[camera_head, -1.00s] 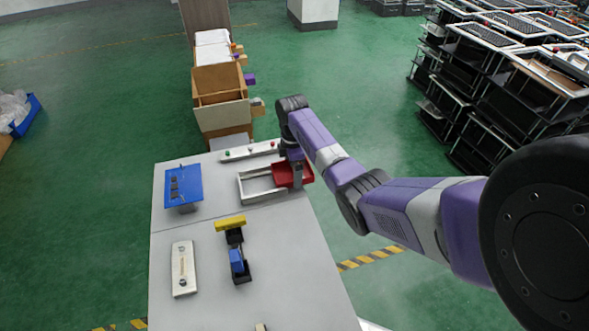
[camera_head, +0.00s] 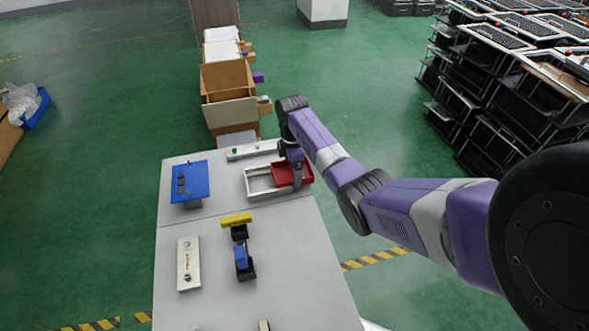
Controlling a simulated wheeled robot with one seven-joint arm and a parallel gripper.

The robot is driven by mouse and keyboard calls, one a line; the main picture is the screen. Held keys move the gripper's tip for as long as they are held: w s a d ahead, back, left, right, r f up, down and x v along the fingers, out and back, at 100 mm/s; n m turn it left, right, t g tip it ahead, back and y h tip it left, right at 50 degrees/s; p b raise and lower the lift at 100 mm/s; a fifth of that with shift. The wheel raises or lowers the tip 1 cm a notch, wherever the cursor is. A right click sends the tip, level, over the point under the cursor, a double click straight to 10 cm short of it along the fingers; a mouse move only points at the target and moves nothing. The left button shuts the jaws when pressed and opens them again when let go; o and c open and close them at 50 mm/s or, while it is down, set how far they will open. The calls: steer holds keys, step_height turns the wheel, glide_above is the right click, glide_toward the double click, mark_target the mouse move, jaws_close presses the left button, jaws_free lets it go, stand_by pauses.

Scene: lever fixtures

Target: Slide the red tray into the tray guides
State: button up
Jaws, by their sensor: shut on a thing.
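The red tray (camera_head: 283,176) is at the far right of the table, at the right end of the pale tray guides (camera_head: 257,182). It appears to lie partly between the guide rails; its right part is near the table's right edge. My gripper (camera_head: 297,183) comes down at the tray's right side and is shut on it. The fingertips are small and partly hidden by the wrist, so the exact grip point cannot be seen.
A white bar with buttons (camera_head: 250,150) lies behind the guides. A blue plate fixture (camera_head: 190,182) stands at left. A yellow-topped lever fixture (camera_head: 237,220) and a white slotted plate (camera_head: 188,264) are nearer. The table's near right is clear.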

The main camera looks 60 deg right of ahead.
mark_target(291, 175)
steer(key=shift+w+a, duration=0.1)
steer(key=shift+w, duration=0.1)
steer(key=o, duration=1.2)
steer(key=shift+c, duration=0.2)
step_height(291, 175, up, 7)
steer(key=shift+r+b, duration=0.1)
steer(key=shift+b, duration=0.4)
steer(key=shift+r, duration=0.3)
steer(key=shift+c, duration=0.4)
